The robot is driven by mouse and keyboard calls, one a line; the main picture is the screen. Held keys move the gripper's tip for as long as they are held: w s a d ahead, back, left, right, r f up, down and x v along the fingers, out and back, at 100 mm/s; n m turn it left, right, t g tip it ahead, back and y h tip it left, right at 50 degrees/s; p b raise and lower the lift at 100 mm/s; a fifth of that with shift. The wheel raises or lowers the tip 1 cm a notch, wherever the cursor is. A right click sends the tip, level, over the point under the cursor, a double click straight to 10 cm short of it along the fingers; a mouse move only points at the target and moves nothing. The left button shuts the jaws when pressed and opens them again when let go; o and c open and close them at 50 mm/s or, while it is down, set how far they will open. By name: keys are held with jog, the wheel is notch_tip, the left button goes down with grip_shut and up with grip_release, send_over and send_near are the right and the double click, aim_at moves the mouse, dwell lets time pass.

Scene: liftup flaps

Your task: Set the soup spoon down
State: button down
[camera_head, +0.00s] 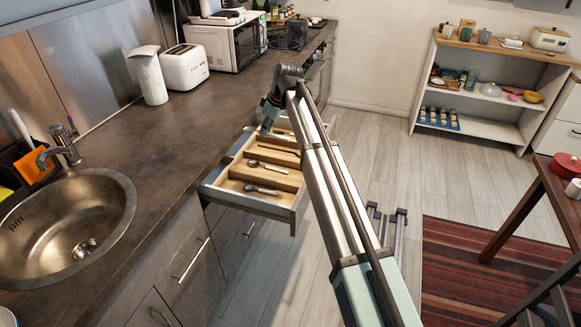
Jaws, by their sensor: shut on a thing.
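An open drawer (215,196) with a wooden cutlery tray (236,176) juts out below the counter. My gripper (265,131) points down at the far part of this drawer. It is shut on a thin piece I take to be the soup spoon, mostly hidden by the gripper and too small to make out. I cannot tell whether the piece touches the tray. Other cutlery lies in the nearer compartments: a dark-ended utensil (266,167) and another utensil (261,189) close to the drawer front.
The counter (150,135) carries a sink (70,225), a white kettle (149,76), a toaster (184,67) and a microwave (225,42). My arm crosses the middle of the view. A shelf (480,85) stands at the back right and a table (545,190) at the right edge.

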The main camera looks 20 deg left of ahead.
jog(key=shift+w+f, duration=0.1)
jog(key=shift+s+a+f+n, duration=0.1)
jog(key=shift+s+n, duration=0.15)
jog(key=shift+n, duration=0.15)
notch_tip(320, 180, down, 20)
jog(key=p, duration=0.2)
jog(key=shift+r+p, duration=0.2)
jog(key=shift+p, duration=0.15)
jog(key=shift+f, duration=0.2)
jog(key=c, duration=1.4)
grip_release()
jog(key=shift+r, duration=0.1)
jog(key=b+v, duration=0.1)
jog(key=v, duration=1.1)
jog(key=shift+w+r+b, duration=0.1)
jog(key=shift+r+b, duration=0.05)
jog(key=shift+b, duration=0.2)
